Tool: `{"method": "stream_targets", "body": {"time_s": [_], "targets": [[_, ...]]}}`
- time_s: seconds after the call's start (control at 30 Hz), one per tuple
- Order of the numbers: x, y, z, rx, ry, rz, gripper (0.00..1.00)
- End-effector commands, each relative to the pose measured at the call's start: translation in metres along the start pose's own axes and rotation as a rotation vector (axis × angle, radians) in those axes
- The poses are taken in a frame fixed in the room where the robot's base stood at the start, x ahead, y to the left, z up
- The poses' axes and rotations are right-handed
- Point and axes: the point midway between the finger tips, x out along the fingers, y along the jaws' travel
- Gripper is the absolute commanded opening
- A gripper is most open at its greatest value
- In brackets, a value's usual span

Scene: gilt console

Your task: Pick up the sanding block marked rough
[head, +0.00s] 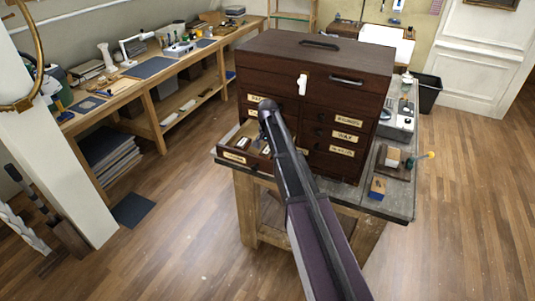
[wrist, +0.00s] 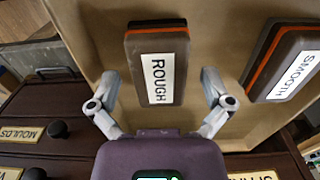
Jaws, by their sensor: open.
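The sanding block marked ROUGH (wrist: 133,72) is a dark block with an orange layer and a white label. It lies in the light wooden drawer (wrist: 205,142), seen in the wrist view. My gripper (wrist: 159,76) is open, with one finger on each side of the block's near half and a gap on both sides. I cannot tell how far above it the fingertips are. A similar block marked SMOOTH (wrist: 262,70) lies tilted to the right, beyond my right finger. In the head view, my arm reaches to the pulled-out drawer (head: 236,157) and hides my fingers and part of the drawer.
The dark wooden drawer cabinet (head: 315,62) stands on a workbench (head: 402,198), with labelled closed drawers beside the open one. A blue-and-tan block (head: 377,188) lies at the bench's front right. A long workbench (head: 150,82) runs along the left wall. The floor between is mostly clear.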

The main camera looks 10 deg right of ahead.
Motion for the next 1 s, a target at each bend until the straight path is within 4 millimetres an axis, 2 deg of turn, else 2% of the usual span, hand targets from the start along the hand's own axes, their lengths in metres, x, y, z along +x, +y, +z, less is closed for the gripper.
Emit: {"method": "stream_targets", "body": {"time_s": [0.23, 0.5, 0.53, 0.57, 0.6, 1.0], "targets": [[0.0, -0.0001, 0.0, 0.0, 0.0, 0.0, 1.0], [0.0, 0.0, 0.0001, 0.0, 0.0, 0.0, 0.2], [0.0001, 0.0, 0.0001, 0.0, 0.0, 0.0, 0.15], [0.0001, 0.0, 0.0, 0.0, 0.0, 0.0, 0.15], [0.0, 0.0, 0.0, 0.0, 0.0, 0.0, 0.07], [-0.0032, -0.0001, 0.0, 0.0, 0.0, 0.0, 0.07]]}}
